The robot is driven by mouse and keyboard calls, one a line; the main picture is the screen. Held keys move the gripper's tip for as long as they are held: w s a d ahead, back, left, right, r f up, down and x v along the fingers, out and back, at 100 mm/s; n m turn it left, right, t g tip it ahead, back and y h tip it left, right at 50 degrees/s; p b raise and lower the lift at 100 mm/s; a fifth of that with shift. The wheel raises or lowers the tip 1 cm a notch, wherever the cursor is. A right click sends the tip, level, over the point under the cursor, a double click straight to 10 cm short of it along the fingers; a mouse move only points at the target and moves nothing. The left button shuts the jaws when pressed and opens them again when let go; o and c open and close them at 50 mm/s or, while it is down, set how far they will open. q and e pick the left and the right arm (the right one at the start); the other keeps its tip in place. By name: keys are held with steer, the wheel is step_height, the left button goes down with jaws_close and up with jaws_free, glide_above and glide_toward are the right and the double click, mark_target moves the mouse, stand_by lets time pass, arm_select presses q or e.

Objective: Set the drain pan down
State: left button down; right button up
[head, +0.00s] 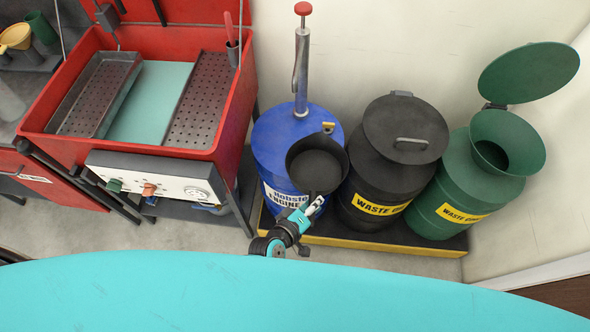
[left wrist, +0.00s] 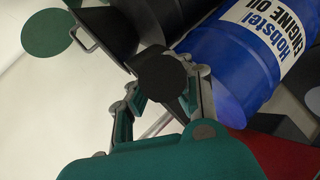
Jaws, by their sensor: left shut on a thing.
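The drain pan (head: 317,168) is a round black pan with a raised rim and a small yellow-orange piece at its far edge. In the head view it shows in front of the blue engine oil drum (head: 270,140) and hides part of its top and label. My left gripper (head: 313,208) is shut on the near edge of the pan. In the left wrist view, the fingers (left wrist: 165,95) close on a dark part of the pan (left wrist: 163,80). I cannot tell whether the pan touches the drum. My right gripper is not in view.
A black waste drum (head: 370,190) with a lid and a green waste drum (head: 450,185) with a funnel and raised lid stand to the right on a yellow-edged platform (head: 390,244). A pump rises from the blue drum. A red parts washer (head: 226,120) stands left.

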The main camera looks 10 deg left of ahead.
mark_target(298, 186)
arm_select(q)
steer(key=w+a+b, duration=0.1)
steer(key=w, duration=0.1)
steer(key=w+a, duration=0.2)
steer(key=w+a+f+b, duration=0.1)
steer(key=w, duration=0.1)
steer(key=shift+a+b, duration=0.35)
steer(key=shift+a, duration=0.05)
steer(key=w+a+b, duration=0.1)
steer(key=w+a, duration=0.1)
steer(key=w, duration=0.1)
steer(key=shift+w+a+f+b, duration=0.1)
steer(key=shift+w+a+b, duration=0.15)
steer(key=shift+b, duration=0.1)
step_height(298, 186, down, 4)
steer(key=b, duration=0.3)
steer(key=shift+r, duration=0.35)
steer(key=shift+f+b, duration=0.25)
steer(key=shift+b, duration=0.1)
steer(key=c, duration=1.2)
jaws_free()
steer(key=shift+s, duration=0.1)
steer(key=shift+c, duration=0.2)
